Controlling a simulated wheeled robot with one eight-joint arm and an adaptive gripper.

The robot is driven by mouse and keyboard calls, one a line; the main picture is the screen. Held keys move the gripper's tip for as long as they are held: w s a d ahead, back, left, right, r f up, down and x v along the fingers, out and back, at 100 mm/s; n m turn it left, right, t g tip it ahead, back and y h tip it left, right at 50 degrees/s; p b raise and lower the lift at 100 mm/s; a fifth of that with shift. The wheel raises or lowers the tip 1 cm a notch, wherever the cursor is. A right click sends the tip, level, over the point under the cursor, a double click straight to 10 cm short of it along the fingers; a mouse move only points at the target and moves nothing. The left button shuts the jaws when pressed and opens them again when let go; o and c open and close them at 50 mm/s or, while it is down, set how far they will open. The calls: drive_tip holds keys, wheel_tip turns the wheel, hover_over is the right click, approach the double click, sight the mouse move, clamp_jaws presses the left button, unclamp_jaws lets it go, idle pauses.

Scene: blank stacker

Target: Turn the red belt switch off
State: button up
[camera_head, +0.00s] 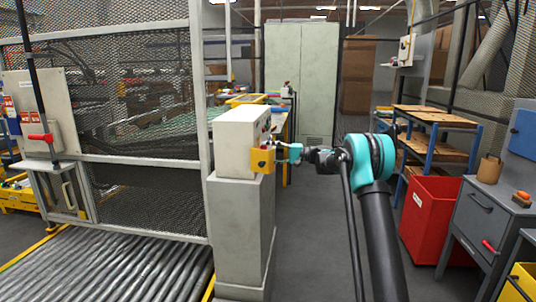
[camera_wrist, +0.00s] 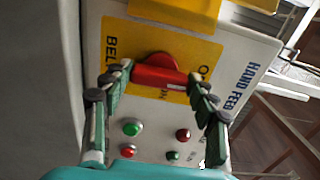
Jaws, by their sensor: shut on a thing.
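The red belt switch (camera_wrist: 158,75) is a red handle on a round red base. It sits on a yellow plate (camera_wrist: 118,38) with partly hidden black lettering that begins "BEL". My gripper (camera_wrist: 160,76) is shut on the handle, with one green-and-dark finger at each end of it. The handle lies nearly across the wrist view. The fingers and the handle cover part of the lettering, so I cannot tell which mark it points to. In the head view my gripper (camera_head: 284,154) is at the right face of the pale control box (camera_head: 235,142); the switch is not clear there.
Green and red buttons (camera_wrist: 132,129) lie close below the switch. A yellow box (camera_head: 262,160) juts from the control box's front corner. The control box stands on a grey pedestal (camera_head: 238,230) beside the rollers (camera_head: 115,270). A red bin (camera_head: 428,215) stands to the right.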

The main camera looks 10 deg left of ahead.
drive_tip(key=o, duration=1.2)
drive_tip(key=shift+c, duration=0.2)
drive_tip(key=d, duration=1.2)
drive_tip(key=shift+s, duration=0.2)
drive_tip(key=s+d+f+t+h, duration=0.15)
drive_tip(key=s+f+h, duration=0.3)
drive_tip(key=s, duration=0.65)
drive_tip(key=s+d+f+h, duration=0.35)
drive_tip(key=s+f, duration=0.25)
drive_tip(key=s, duration=0.5)
drive_tip(key=s+d+f+h, duration=0.3)
drive_tip(key=s+d+f, duration=0.2)
drive_tip(key=s, duration=0.4)
drive_tip(key=s+d+f+t+h, duration=0.1)
drive_tip(key=s+d+f+h, duration=0.2)
drive_tip(key=s, duration=0.7)
drive_tip(key=s+d+f+t+h, duration=0.1)
drive_tip(key=s+d+f+h, duration=0.3)
drive_tip(key=s+d+f, duration=0.3)
drive_tip(key=s, duration=0.3)
drive_tip(key=shift+d, duration=0.2)
